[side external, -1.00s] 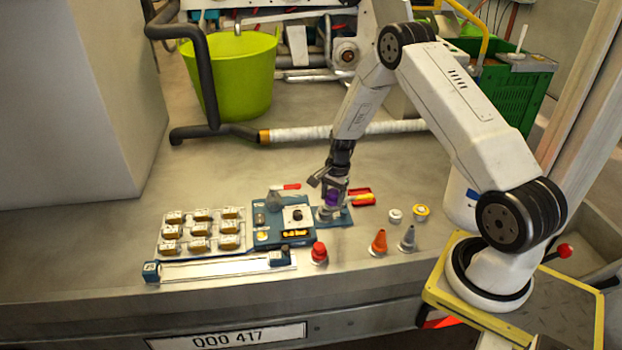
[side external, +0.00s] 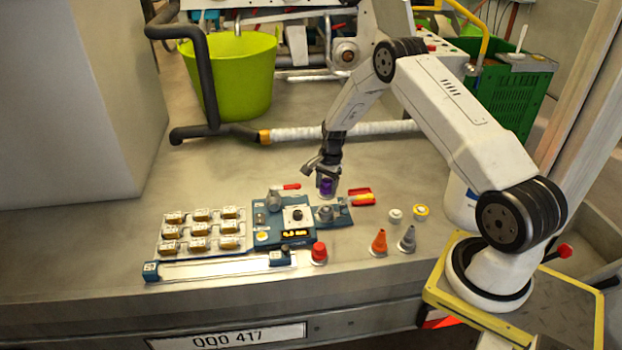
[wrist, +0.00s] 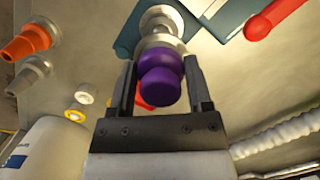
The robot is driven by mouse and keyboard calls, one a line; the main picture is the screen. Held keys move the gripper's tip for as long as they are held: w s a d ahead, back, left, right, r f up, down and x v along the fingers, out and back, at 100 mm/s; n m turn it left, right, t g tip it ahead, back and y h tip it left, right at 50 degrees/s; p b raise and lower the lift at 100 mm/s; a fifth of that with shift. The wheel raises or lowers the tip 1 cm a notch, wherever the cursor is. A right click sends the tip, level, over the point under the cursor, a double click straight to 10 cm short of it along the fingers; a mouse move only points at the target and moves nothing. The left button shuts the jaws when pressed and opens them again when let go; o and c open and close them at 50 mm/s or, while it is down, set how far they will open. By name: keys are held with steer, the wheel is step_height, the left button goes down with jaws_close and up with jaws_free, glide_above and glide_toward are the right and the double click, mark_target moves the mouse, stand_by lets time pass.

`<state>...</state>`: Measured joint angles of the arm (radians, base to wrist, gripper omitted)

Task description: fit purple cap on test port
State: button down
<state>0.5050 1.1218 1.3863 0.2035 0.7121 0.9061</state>
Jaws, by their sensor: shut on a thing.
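The purple cap (side external: 326,188) is held by my gripper (side external: 325,179), above the workbench. In the side view the silver test port (side external: 325,213) stands on the blue fixture, just below the cap, with a small gap showing. In the wrist view the purple cap (wrist: 162,82) sits between the two dark fingers of my gripper (wrist: 161,68). Silver round parts (wrist: 158,20) show beyond the cap there, over the blue plate. I cannot tell from that view how well the cap lines up with the port.
A blue gauge unit (side external: 285,235) and a tray of brown-gold parts (side external: 202,234) lie left of the port. A red cap (side external: 319,252), orange cone (side external: 379,242) and grey cone (side external: 407,239) stand in front. A red-yellow tool (side external: 361,198) lies close on the right.

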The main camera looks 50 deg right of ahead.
mark_target(329, 179)
steer(key=shift+f, duration=2.5)
steer(key=shift+f, duration=0.6)
steer(key=shift+c, duration=1.4)
jaws_free()
steer(key=shift+r, duration=0.1)
steer(key=shift+s+d+r, duration=0.1)
steer(key=shift+d+r, duration=0.2)
steer(key=shift+r, duration=1.5)
steer(key=shift+w+d+r, duration=0.1)
steer(key=shift+d+r, duration=0.15)
steer(key=shift+r, duration=1.5)
steer(key=shift+s+d+r, duration=0.1)
steer(key=shift+d+r, duration=0.2)
steer(key=shift+r, duration=1.5)
step_height(329, 179, up, 9)
